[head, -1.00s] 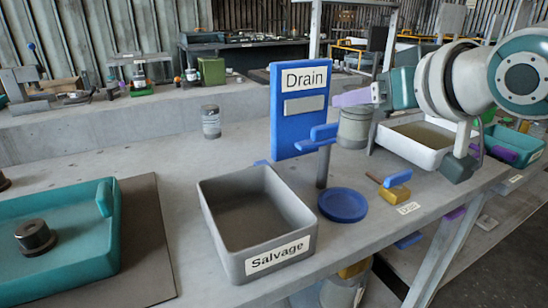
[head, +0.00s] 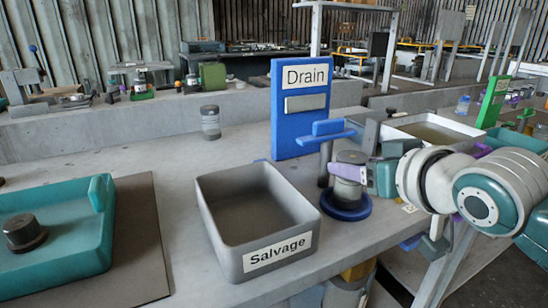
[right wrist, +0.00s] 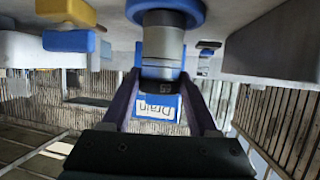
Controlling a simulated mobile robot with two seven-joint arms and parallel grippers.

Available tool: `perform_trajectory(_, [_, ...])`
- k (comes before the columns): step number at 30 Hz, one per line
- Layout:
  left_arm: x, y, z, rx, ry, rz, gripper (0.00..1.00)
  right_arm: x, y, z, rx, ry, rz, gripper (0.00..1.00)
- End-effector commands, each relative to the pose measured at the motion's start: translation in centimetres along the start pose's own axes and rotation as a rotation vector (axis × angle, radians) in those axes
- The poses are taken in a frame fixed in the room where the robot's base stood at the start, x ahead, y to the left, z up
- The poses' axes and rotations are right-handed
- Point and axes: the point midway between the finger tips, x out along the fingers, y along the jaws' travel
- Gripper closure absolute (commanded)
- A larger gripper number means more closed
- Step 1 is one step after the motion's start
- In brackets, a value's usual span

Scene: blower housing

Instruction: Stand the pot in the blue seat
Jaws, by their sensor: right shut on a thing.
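The pot (head: 347,187) is a grey metal cylinder with a darker top. My right gripper (head: 350,172) is shut on it, with purple fingers on either side; the grip also shows in the right wrist view (right wrist: 162,78). The pot is upright over the round blue seat (head: 346,210), its lower end at the seat's middle. In the right wrist view, which is upside down, the pot (right wrist: 163,42) meets the blue seat (right wrist: 166,12) with no clear gap. I cannot tell whether it bears fully on it. My left gripper is not in view.
A blue Drain sign (head: 301,112) and a post with a blue lever (head: 327,131) stand behind the seat. The grey Salvage bin (head: 279,252) is at its left. A white tray (head: 400,131) is behind my right arm. A teal tray (head: 75,262) lies far left.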

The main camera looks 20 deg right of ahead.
Motion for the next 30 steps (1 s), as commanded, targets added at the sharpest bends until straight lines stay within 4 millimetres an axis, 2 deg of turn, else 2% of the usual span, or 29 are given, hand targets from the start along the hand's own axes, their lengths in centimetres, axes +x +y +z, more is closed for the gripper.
perform_trajectory(2, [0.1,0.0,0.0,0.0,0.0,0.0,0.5,0.1,0.0,0.1,0.0,0.002,0.0,1.0])
perform_trajectory(3, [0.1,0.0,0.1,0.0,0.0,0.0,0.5,0.1,0.0,0.3,0.001,-0.001,0.0,0.39])
perform_trajectory(10, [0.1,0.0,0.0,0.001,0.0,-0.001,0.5,0.1,0.0,0.2,0.001,-0.001,0.0,0.13])
perform_trajectory(11, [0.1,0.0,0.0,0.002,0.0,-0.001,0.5,0.1,0.0,0.2,0.001,-0.001,0.0,0.1])
perform_trajectory(21, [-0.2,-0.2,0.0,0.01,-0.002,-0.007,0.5,-0.4,0.0,-0.1,0.0,0.0,0.0,0.1])
perform_trajectory(26, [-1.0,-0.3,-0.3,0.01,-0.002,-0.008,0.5,-3.0,0.0,-0.2,0.0,-0.003,-0.001,0.1])
perform_trajectory(30, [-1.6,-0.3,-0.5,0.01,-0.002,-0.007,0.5,-6.2,0.0,-0.1,0.002,-0.004,-0.001,0.1])
